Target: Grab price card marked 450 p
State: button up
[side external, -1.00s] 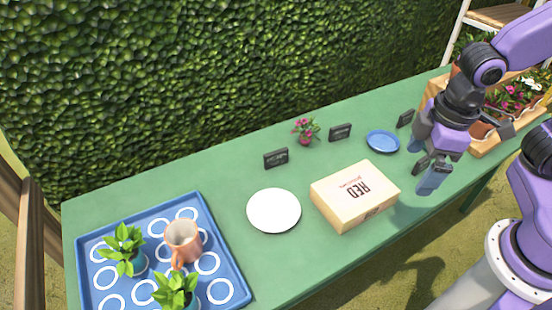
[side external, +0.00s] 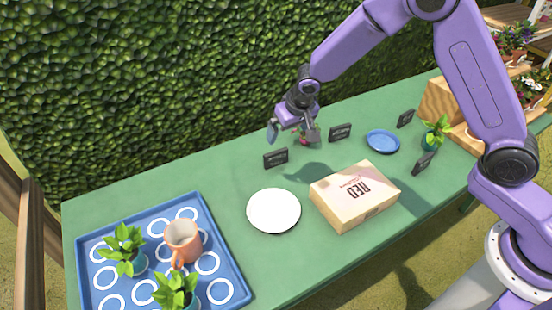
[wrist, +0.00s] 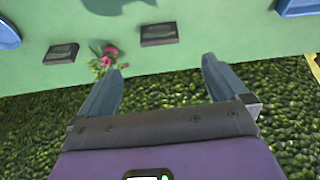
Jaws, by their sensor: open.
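Several small dark price cards stand on the green table: one at left (side external: 275,157), one in the middle (side external: 340,131), one at the back right (side external: 405,117) and one at the front right (side external: 423,163). Their writing is too small to read, so I cannot tell which says 450 p. My gripper (side external: 292,133) is open and empty, above the back of the table near the left card. The wrist view shows its spread fingers (wrist: 165,68), with two cards (wrist: 159,34) (wrist: 61,53) beyond them, apart from the fingers.
A pink flower (side external: 304,139) is partly hidden by my gripper, between two cards. A white plate (side external: 273,210), a cardboard box (side external: 355,195) and a blue plate (side external: 382,141) stand nearby. A blue tray (side external: 228,290) with plants and an orange mug is at left. A hedge borders the back.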

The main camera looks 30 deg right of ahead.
aim_at(276, 152)
jog(key=shift+m, duration=0.3)
jog(key=x, duration=0.9)
jog(key=w+x, duration=0.1)
jog(key=x, duration=0.4)
jog(key=shift+w+d+r, duration=0.1)
jog(key=shift+d+r, duration=0.05)
jog(key=shift+d, duration=0.05)
jog(key=shift+w+x, duration=0.1)
jog(key=shift+x, duration=1.2)
jog(key=shift+w+x, duration=0.15)
jog(key=shift+x, duration=1.2)
jog(key=shift+r, duration=0.1)
jog(key=c, duration=0.7)
